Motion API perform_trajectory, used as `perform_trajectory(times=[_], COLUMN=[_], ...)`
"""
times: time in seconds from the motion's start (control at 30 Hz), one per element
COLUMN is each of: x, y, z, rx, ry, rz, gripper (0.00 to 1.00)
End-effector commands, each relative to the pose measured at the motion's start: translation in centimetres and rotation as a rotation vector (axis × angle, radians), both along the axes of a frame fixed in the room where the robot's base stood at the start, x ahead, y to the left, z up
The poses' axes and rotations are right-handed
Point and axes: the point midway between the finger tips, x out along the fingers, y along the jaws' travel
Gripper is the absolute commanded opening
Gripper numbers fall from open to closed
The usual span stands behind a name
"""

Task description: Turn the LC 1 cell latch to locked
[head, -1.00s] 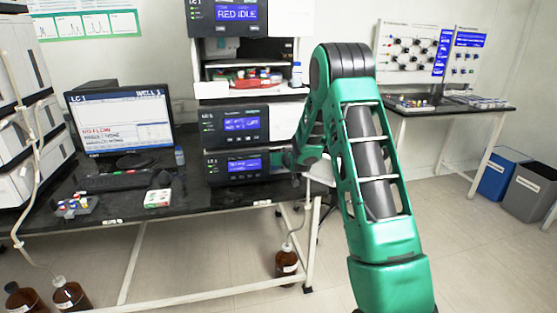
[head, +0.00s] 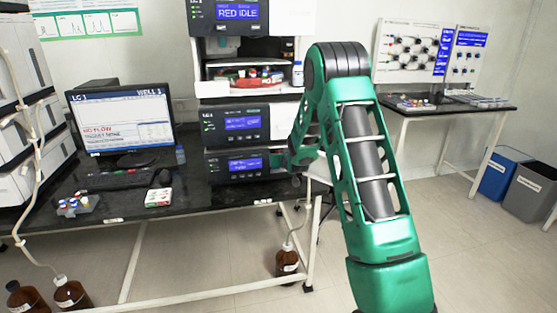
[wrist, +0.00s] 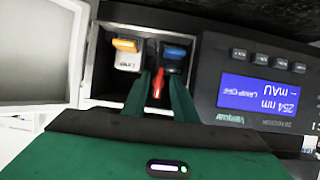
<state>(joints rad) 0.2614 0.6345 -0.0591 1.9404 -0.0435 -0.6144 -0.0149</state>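The LC 1 stack stands at the right end of the black bench, and its lowest module (head: 236,166) has a lit blue display. My gripper (wrist: 160,85) is at the right side of that module; in the head view my arm hides its fingers. In the wrist view an open recess holds a white-and-orange part (wrist: 126,50), a blue-topped part (wrist: 174,52) and a small red lever (wrist: 158,83). The red lever, perhaps the latch, lies between my two dark fingertips. I cannot tell whether they touch it. The latch's locked or unlocked marking is not readable.
The detector display (wrist: 258,97) and a row of buttons are right of the recess in the wrist view. A pale panel (wrist: 40,50) is at the left. A monitor (head: 121,118), keyboard and vial rack (head: 77,206) stand on the bench. Brown bottles are on the floor.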

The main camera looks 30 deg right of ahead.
Motion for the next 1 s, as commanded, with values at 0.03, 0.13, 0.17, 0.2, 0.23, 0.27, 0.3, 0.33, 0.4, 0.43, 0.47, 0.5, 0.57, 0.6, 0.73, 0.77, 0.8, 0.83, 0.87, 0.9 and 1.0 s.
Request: perform_trajectory(times=[0.03, 0.13, 0.17, 0.2, 0.23, 0.27, 0.3, 0.33, 0.4, 0.43, 0.47, 0.5, 0.57, 0.6, 0.73, 0.77, 0.8, 0.83, 0.87, 0.9, 1.0], x=[0.0, 0.0, 0.0, -0.1, -0.3, -0.5, -0.8, -1.2, -2.2, -2.7, -3.2, -3.9, -5.0, -5.6, -7.5, -7.8, -8.2, -8.5, -8.7, -8.9, -9.3], y=[0.0, 0.0, 0.0, 0.0, 0.1, 0.1, 0.2, 0.4, 0.7, 0.8, 1.0, 1.2, 1.5, 1.7, 2.3, 2.4, 2.5, 2.6, 2.7, 2.7, 2.8], z=[0.1, 0.2, 0.2, 0.3, 0.4, 0.5, 0.8, 0.9, 1.3, 1.6, 1.8, 2.1, 2.4, 2.7, 3.4, 3.6, 3.8, 3.8, 3.9, 4.0, 4.1], rx=[0.000, -0.001, -0.001, -0.001, 0.000, -0.001, -0.001, -0.001, -0.001, -0.001, 0.000, 0.000, 0.000, 0.000, 0.000, 0.000, -0.001, -0.001, 0.000, 0.000, 0.000], ry=[-0.001, -0.004, -0.004, -0.005, -0.005, -0.006, -0.006, -0.006, -0.006, -0.006, -0.005, -0.005, -0.004, -0.004, -0.002, -0.002, -0.002, -0.002, -0.001, -0.001, -0.001], rz=[0.000, 0.000, 0.000, 0.000, 0.000, 0.000, 0.000, 0.000, 0.000, 0.000, 0.000, 0.000, 0.000, 0.000, 0.000, 0.000, 0.000, 0.000, 0.000, 0.000, 0.000], gripper=[0.26, 0.26, 0.26, 0.26, 0.26, 0.26, 0.26, 0.26, 0.26, 0.26, 0.26, 0.26, 0.26, 0.26, 0.26, 0.26, 0.26, 0.26, 0.26, 0.26, 0.26])
